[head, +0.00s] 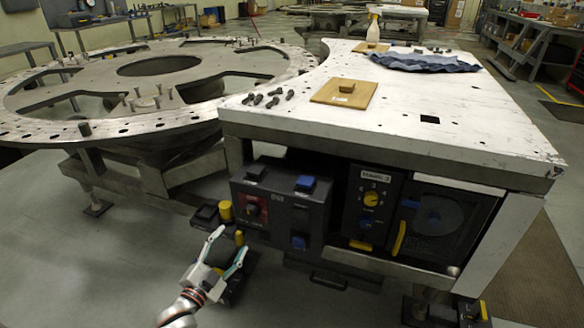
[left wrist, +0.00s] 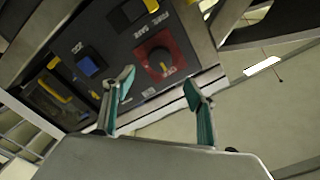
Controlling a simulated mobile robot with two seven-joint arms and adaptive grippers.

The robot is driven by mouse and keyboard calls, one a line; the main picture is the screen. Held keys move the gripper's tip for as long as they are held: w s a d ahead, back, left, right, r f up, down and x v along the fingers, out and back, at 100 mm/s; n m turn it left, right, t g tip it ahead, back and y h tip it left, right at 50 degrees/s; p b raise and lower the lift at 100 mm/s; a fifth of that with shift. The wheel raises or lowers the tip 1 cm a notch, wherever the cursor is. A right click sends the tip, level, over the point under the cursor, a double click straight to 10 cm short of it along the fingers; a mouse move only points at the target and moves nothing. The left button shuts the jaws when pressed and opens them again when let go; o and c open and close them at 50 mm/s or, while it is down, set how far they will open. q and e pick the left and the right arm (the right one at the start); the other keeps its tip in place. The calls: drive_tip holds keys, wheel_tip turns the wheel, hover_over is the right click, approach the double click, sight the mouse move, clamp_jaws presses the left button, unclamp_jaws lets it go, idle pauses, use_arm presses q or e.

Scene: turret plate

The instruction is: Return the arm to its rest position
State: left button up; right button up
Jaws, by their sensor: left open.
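My left gripper (head: 226,256) is in the lower left middle of the head view, in front of the control box under the table. It is open and empty. In the left wrist view its two teal-padded fingers (left wrist: 158,100) are spread apart, with the control box (left wrist: 120,50) beyond them. A red panel with a dark knob (left wrist: 158,62) shows between the fingertips, and a blue button (left wrist: 90,64) lies to the left. I cannot tell whether a finger touches the box. My right gripper is in neither view.
The white work table (head: 470,110) stands right of the gripper, with a wooden board (head: 328,95), bolts (head: 262,99), a blue cloth (head: 425,62) and a spray bottle (head: 373,27) on it. A large round turret plate (head: 100,76) is at left. The floor (head: 70,260) at lower left is clear.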

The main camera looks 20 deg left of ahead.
use_arm(q)
drive_tip(key=s+d+f+n+g+p, duration=0.1)
drive_tip(key=s+d+g+p, duration=0.1)
drive_tip(key=s+d, duration=0.3)
drive_tip(key=s+d+f+n+g+h+p, duration=0.1)
drive_tip(key=s+d, duration=0.4)
drive_tip(key=s, duration=0.8)
drive_tip(key=s+d+f+n+g+h+p, duration=0.1)
drive_tip(key=s+d+g+p, duration=0.3)
drive_tip(key=s, duration=0.5)
drive_tip(key=shift+s+d+f+n+g+p, duration=0.15)
drive_tip(key=shift+d+f+n+g+p, duration=0.25)
drive_tip(key=shift+d+n, duration=0.6)
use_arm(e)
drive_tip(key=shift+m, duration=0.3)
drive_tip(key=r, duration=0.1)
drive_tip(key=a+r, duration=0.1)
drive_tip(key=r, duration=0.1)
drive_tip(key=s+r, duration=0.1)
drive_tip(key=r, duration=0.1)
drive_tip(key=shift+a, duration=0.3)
use_arm(q)
drive_tip(key=shift+d+f, duration=0.1)
